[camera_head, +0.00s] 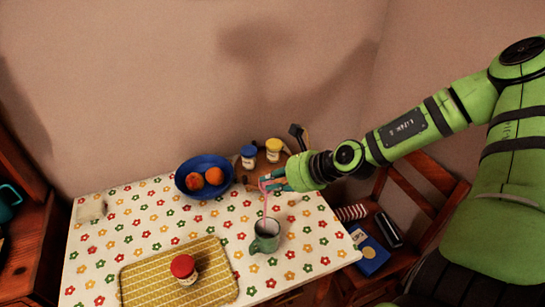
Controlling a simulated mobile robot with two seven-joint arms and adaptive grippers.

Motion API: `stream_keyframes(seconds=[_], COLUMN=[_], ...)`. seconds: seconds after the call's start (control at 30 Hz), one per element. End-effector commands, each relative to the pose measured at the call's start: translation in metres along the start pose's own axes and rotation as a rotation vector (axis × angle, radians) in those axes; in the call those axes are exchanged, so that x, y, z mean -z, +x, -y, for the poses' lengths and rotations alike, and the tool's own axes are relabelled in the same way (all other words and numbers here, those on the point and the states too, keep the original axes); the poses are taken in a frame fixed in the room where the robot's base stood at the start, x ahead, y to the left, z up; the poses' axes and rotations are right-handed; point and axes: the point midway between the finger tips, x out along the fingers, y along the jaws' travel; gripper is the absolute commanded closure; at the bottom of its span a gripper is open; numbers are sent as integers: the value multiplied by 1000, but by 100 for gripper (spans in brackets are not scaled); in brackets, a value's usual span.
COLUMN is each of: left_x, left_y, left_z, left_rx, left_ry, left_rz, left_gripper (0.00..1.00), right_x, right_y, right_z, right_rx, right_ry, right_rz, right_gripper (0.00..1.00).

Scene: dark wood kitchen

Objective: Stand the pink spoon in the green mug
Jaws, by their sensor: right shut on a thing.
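The green mug (265,238) stands upright on the flowered tablecloth, right of the yellow tray. My right gripper (271,182) is above and behind the mug in the head view and is shut on the pink spoon (265,206). The spoon hangs nearly upright below the fingers, and its thin lower part reaches down to the mug's opening. I cannot tell whether its lower end is inside the mug or just over it. The spoon's upper part is partly hidden by the fingers. My left gripper is not in view.
A blue bowl (183,187) with two fruits stands behind left of the mug. A blue-lidded jar (249,158) and a yellow-lidded jar (273,151) stand at the back. A red-lidded jar (184,270) is on the yellow tray (140,285). A chair (410,200) holding several items stands right.

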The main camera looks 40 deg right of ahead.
Motion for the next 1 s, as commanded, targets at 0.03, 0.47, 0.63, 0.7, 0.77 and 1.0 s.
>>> stream_keyframes(seconds=[0.03,0.47,0.63,0.7,0.77,1.0], left_x=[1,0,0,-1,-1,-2], left_y=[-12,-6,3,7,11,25], left_z=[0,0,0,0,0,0], left_rx=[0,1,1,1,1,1], left_ry=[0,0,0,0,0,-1], left_rz=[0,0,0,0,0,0], left_gripper=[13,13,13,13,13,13], right_x=[-16,-21,-12,-7,-3,12], right_y=[-9,-6,2,6,9,21], right_z=[5,11,11,11,12,12], right_rx=[5,7,7,7,7,7], right_ry=[-44,-108,-107,-107,-107,-106], right_rz=[-5,-12,-12,-11,-11,-12], right_gripper=[100,100,100,100,100,100])
